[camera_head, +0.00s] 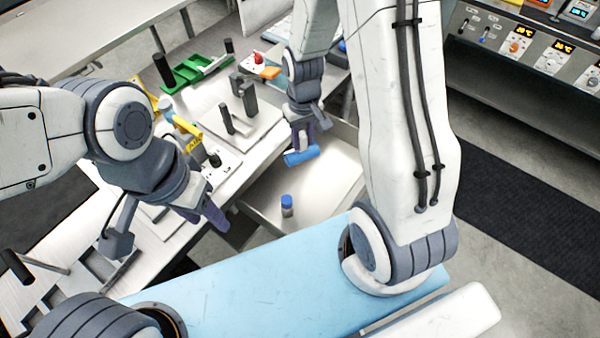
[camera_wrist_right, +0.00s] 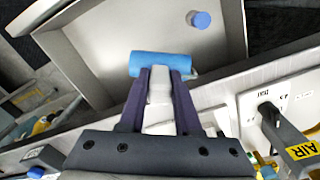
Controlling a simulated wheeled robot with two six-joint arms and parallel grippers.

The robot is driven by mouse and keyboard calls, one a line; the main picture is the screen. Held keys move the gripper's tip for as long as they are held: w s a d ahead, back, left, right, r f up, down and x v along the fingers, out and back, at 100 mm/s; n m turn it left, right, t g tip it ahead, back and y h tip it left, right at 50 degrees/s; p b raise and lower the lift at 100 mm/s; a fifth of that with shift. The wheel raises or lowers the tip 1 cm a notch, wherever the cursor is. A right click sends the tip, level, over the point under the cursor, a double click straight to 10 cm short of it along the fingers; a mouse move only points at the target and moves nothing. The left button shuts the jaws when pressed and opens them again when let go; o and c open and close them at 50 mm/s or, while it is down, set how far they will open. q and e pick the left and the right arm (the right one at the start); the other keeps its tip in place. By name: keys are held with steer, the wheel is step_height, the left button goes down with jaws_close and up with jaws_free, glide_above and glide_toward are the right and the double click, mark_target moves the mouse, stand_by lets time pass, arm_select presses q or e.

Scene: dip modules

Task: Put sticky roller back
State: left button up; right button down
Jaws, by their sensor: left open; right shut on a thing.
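The sticky roller shows a blue cylinder (camera_head: 301,156) at the tip of my right gripper (camera_head: 306,134) in the head view. In the right wrist view the blue roller (camera_wrist_right: 163,65) lies across the purple fingertips (camera_wrist_right: 160,80), with a white part between the fingers. My right gripper is shut on it and holds it over the open drawer (camera_wrist_right: 100,45). My left gripper (camera_head: 214,217) is open and empty above the bench's front edge at the left.
A small blue-capped bottle (camera_head: 287,205) stands in the drawer (camera_head: 322,190). The bench (camera_head: 120,225) carries a green fixture (camera_head: 195,72), a grey press-like fixture (camera_head: 243,98) and a yellow-handled tool (camera_head: 182,122). Much of the drawer floor is bare.

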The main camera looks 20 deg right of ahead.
mark_target(314, 140)
steer(key=d+f+n+b, duration=0.1)
steer(key=w+d+f+n+b, duration=0.1)
steer(key=d+f+b, duration=0.1)
steer(key=shift+w+d+f+b, duration=0.1)
steer(key=shift+d+f+b, duration=0.05)
steer(key=shift+d+b, duration=0.15)
steer(key=d+f+n+b, duration=0.2)
steer(key=d+n+b, duration=0.15)
steer(key=d, duration=0.25)
step_height(314, 140, down, 10)
steer(key=shift+d+r, duration=0.15)
steer(key=shift+f, duration=0.2)
steer(key=c, duration=0.6)
jaws_free()
